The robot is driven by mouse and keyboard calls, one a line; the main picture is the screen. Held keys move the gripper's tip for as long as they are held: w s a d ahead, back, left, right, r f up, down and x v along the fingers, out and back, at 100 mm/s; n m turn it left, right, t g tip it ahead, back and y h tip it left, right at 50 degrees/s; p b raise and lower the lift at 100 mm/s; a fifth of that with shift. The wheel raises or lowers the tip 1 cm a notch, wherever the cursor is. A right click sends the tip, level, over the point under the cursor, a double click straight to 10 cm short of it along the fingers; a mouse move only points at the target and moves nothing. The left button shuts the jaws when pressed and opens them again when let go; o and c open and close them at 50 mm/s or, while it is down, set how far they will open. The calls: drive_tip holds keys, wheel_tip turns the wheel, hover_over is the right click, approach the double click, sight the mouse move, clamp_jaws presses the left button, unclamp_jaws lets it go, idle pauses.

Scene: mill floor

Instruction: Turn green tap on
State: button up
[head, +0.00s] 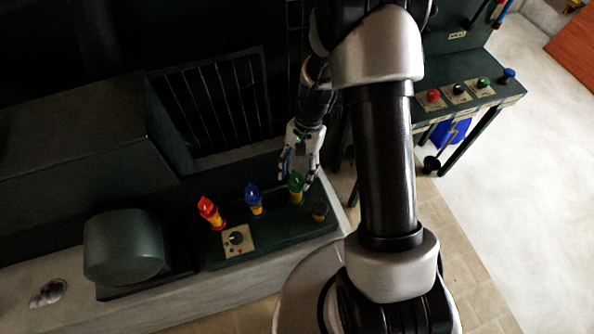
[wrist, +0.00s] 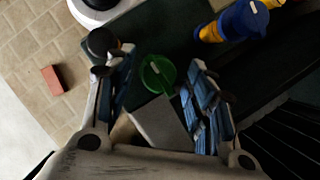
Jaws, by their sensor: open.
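The green tap (head: 296,184) stands at the right of a row of taps on a dark green panel (head: 275,236). It has a green top and a yellow lower part in the head view. My gripper (head: 299,178) is at the green tap, with its fingers on either side of it. In the wrist view the green tap (wrist: 157,74) shows from above as a round green top with a pale mark, between the tips of my open fingers (wrist: 160,85). I cannot tell whether either finger touches it. The tap's lower part is hidden in the wrist view.
A blue tap (head: 254,198) and a red tap (head: 210,212) stand to the left. A dark knob (head: 320,211) is close to the right of the green tap. A dial plate (head: 237,241) is in front. A bench with coloured buttons (head: 458,90) stands at right.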

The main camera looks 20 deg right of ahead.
drive_tip(key=v, duration=1.2)
idle(0.3)
drive_tip(key=s+a+r+n+t+h, duration=0.25)
drive_tip(key=s+r+n+t, duration=0.3)
drive_tip(key=s+r, duration=0.75)
drive_tip(key=s+r+n+t+b, duration=0.1)
drive_tip(key=s+r+n+t, duration=0.1)
drive_tip(key=s, duration=0.4)
drive_tip(key=shift+a+r+n, duration=0.3)
drive_tip(key=shift+r+n, duration=0.35)
drive_tip(key=shift+r, duration=0.1)
drive_tip(key=shift+w+h, duration=0.1)
drive_tip(key=shift+h, duration=0.15)
drive_tip(key=shift+c, duration=0.5)
